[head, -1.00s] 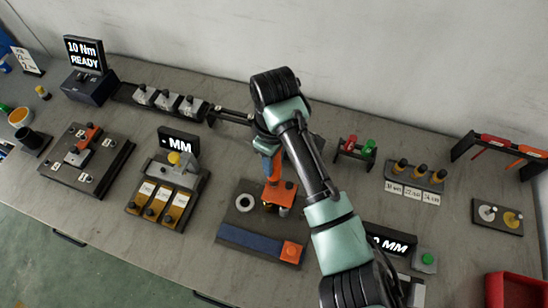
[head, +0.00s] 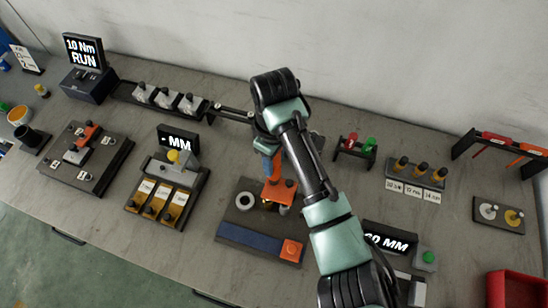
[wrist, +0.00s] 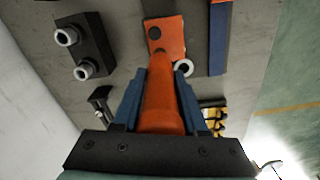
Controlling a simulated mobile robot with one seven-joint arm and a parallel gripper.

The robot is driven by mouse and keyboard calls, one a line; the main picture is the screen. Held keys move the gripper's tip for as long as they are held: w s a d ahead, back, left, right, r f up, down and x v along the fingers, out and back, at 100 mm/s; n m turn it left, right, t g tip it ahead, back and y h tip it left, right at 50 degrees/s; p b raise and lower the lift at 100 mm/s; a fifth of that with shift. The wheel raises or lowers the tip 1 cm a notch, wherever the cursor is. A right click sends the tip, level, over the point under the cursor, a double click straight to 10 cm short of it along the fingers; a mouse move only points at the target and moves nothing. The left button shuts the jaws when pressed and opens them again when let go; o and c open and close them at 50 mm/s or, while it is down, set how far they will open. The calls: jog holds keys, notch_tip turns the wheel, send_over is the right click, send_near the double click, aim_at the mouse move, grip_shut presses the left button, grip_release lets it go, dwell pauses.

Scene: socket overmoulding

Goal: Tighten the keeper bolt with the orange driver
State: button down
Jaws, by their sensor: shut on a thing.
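My gripper (head: 268,152) is shut on the orange driver (head: 273,172), which points down, roughly upright, over the fixture plate (head: 230,218). In the wrist view the driver (wrist: 160,105) fills the space between the two blue fingers. Its lower end meets or stands just above the orange keeper (head: 281,190). The keeper also shows in the wrist view (wrist: 163,32), with a dark round spot on it. The keeper bolt under the driver is hidden, so I cannot tell its seating. The torque display (head: 84,53) at the back left reads "10 Nm RUN".
A blue strip (head: 248,240) with an orange block (head: 291,251) runs along the front. A stand with red and green pieces (head: 355,149) is to the right.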

jog(key=shift+s+f, duration=0.2)
jog(key=shift+f, duration=0.3)
dwell(1.2)
jog(key=shift+w+r+p, duration=0.15)
jog(key=shift+r+p, duration=1.1)
jog(key=shift+r, duration=0.1)
jog(key=shift+w+r+p, duration=0.1)
jog(key=shift+r+p, duration=1.15)
jog(key=shift+r, duration=0.1)
